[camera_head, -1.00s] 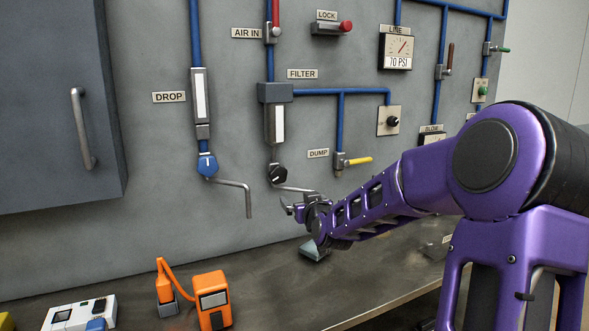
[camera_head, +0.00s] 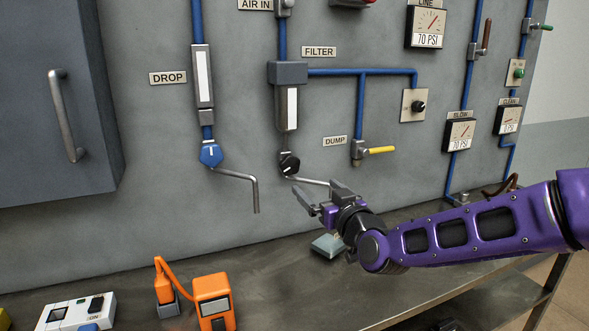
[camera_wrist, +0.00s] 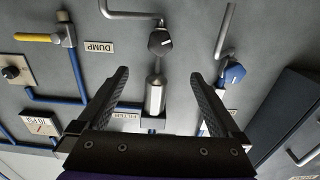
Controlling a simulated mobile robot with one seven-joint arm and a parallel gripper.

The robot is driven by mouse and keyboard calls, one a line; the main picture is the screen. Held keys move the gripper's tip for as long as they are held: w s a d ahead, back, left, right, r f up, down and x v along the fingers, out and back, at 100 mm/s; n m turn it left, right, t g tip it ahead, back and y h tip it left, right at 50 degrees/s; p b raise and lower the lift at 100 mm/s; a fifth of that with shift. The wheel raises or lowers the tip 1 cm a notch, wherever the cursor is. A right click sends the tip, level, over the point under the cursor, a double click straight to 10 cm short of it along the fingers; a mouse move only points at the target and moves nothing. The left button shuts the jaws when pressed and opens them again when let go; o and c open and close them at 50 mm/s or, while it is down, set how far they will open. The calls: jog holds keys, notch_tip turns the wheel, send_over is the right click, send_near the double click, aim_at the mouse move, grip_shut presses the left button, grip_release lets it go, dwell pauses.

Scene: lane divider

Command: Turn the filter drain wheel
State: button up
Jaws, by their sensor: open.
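The filter drain wheel is a black knob (camera_head: 289,164) with a pale mark, at the foot of the filter (camera_head: 287,105) on the grey wall panel. A bent metal drain pipe (camera_head: 310,181) runs right from it. My gripper (camera_head: 318,196) is open and empty, below and right of the knob in the head view. In the wrist view the picture is upside down, and the knob (camera_wrist: 160,40) lies beyond the gap between my open fingers (camera_wrist: 160,75), roughly centred. The fingers appear apart from it.
A blue drop knob (camera_head: 211,154) with its bent pipe (camera_head: 250,190) is to the left. A yellow dump handle (camera_head: 381,150) is to the right. An orange device (camera_head: 213,300) and a white switch box (camera_head: 78,314) stand on the bench, with a small grey block (camera_head: 328,245) below my gripper.

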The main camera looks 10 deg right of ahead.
aim_at(291, 165)
jog(key=w+a, duration=0.1)
jog(key=w, duration=0.4)
jog(key=w+a+b, duration=0.1)
jog(key=w, duration=0.3)
jog(key=w+a, duration=0.1)
jog(key=w, duration=0.4)
jog(key=shift+w, duration=0.3)
jog(key=shift+b, duration=0.3)
jog(key=c, duration=1.3)
